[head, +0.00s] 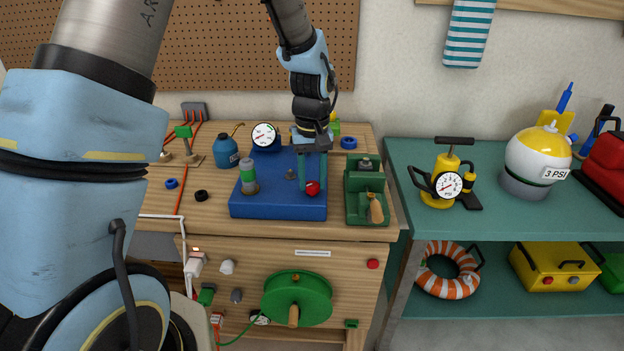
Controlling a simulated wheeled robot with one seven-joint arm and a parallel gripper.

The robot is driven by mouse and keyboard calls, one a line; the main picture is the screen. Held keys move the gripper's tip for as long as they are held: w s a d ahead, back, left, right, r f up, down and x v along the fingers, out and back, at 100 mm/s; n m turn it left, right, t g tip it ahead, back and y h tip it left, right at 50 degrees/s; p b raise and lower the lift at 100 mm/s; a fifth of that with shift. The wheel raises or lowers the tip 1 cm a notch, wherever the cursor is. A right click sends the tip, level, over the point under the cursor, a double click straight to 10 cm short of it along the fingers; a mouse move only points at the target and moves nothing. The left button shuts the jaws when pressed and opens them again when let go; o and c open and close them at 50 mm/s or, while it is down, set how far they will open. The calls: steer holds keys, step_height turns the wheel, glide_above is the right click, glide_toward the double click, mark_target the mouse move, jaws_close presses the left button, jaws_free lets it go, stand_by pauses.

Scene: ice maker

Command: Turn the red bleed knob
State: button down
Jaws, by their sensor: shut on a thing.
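The red bleed knob (312,188) is a small round red knob on the right part of the top of a blue block (275,211) on the wooden bench. My gripper (312,180) points straight down over it, its greenish fingers reaching to the knob. The fingers are shut on the knob, which still shows partly at the fingertips. The knob's far side is hidden by the fingers. A pressure gauge (264,135) stands at the back of the blue block.
A grey-green cylinder (248,177) stands on the block's left. A green tray (367,219) with a wooden-handled tool lies close to the right. A blue bottle (226,152) stands behind left. A green table (513,222) at right holds a yellow pump (445,176) and a round tank (538,152).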

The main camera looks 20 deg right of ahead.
mark_target(313, 183)
steer(key=m, duration=0.3)
steer(key=shift+m, duration=0.4)
steer(key=shift+d+m, duration=0.1)
steer(key=shift+m, duration=1.7)
steer(key=shift+c, duration=2.2)
jaws_free()
step_height(313, 183, up, 11)
steer(key=b, duration=0.2)
steer(key=shift+f, duration=0.1)
